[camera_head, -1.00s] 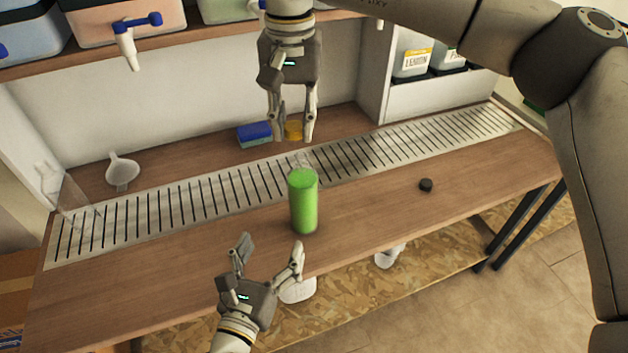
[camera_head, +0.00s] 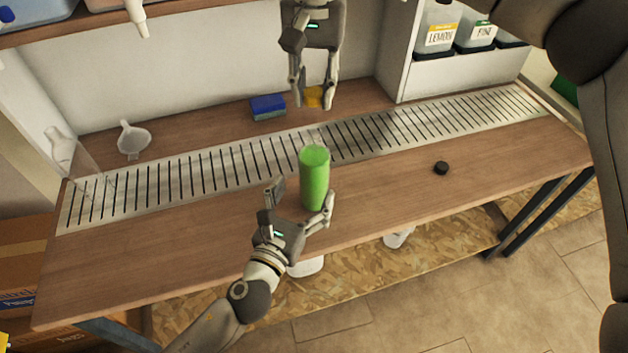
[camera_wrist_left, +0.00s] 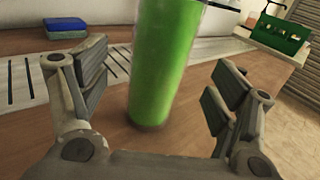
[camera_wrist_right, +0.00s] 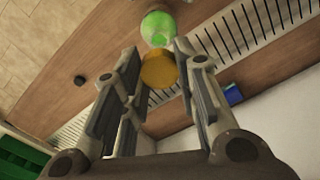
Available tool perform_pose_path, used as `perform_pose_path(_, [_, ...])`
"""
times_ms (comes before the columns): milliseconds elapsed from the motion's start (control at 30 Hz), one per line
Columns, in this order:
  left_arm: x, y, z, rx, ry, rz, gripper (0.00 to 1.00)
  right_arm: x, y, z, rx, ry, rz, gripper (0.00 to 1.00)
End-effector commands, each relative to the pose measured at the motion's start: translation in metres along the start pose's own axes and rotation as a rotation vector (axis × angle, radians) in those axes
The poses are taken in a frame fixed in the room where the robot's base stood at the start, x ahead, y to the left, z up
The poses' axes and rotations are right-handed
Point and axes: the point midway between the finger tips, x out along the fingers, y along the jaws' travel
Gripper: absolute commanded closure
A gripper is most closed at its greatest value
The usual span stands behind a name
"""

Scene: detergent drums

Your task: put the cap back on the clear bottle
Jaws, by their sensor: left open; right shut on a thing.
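A bottle filled with green (camera_head: 314,180) stands upright on the bench; its upper part looks see-through. It also shows in the left wrist view (camera_wrist_left: 165,65) and the right wrist view (camera_wrist_right: 158,27). My left gripper (camera_head: 302,190) is open, with its fingers spread toward the bottle's near side and not closed on it. My right gripper (camera_head: 314,105) is shut on a yellow-orange cap (camera_wrist_right: 160,70), held in the air above and behind the bottle. An empty clear bottle (camera_head: 62,150) stands at the far left. A small black cap (camera_head: 441,168) lies on the bench at right.
A slotted metal drain strip (camera_head: 220,163) runs along the bench. A white funnel (camera_head: 133,140) and a blue sponge (camera_head: 267,107) are at the back. Labelled containers (camera_head: 440,32) stand on the right shelf.

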Motion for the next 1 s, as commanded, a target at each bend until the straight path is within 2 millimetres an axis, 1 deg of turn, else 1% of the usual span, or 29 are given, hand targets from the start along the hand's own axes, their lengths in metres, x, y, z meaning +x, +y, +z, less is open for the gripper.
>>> perform_pose_path(33, [0.012, 0.000, 0.001, 0.001, -0.004, 0.001, 0.17, 0.000, 0.000, 0.000, 0.000, 0.000, 0.000, 0.79])
perform_pose_path(100, [0.024, 0.000, 0.001, 0.000, -0.003, 0.000, 0.17, 0.000, 0.000, 0.000, 0.000, 0.000, 0.000, 0.79])
perform_pose_path(200, [0.039, -0.001, 0.001, 0.000, -0.001, 0.000, 0.17, 0.000, 0.000, 0.000, 0.000, 0.000, 0.000, 0.79])
perform_pose_path(333, [0.053, -0.001, 0.000, -0.001, -0.001, 0.000, 0.17, 0.000, 0.000, 0.000, 0.000, 0.000, 0.000, 0.79])
perform_pose_path(500, [0.061, 0.000, 0.000, -0.001, 0.001, 0.000, 0.17, 0.000, 0.000, 0.000, 0.000, 0.000, 0.000, 0.79])
perform_pose_path(767, [0.061, 0.000, 0.000, -0.001, 0.001, 0.000, 0.17, 0.000, 0.000, 0.000, 0.000, 0.000, 0.000, 0.79])
perform_pose_path(867, [0.061, 0.000, 0.000, -0.001, 0.001, 0.000, 0.27, 0.000, 0.000, 0.000, 0.000, 0.000, 0.000, 0.79])
perform_pose_path(1000, [0.061, 0.000, 0.000, -0.001, 0.001, 0.000, 0.45, 0.000, 0.000, 0.000, 0.000, 0.000, 0.000, 0.79])
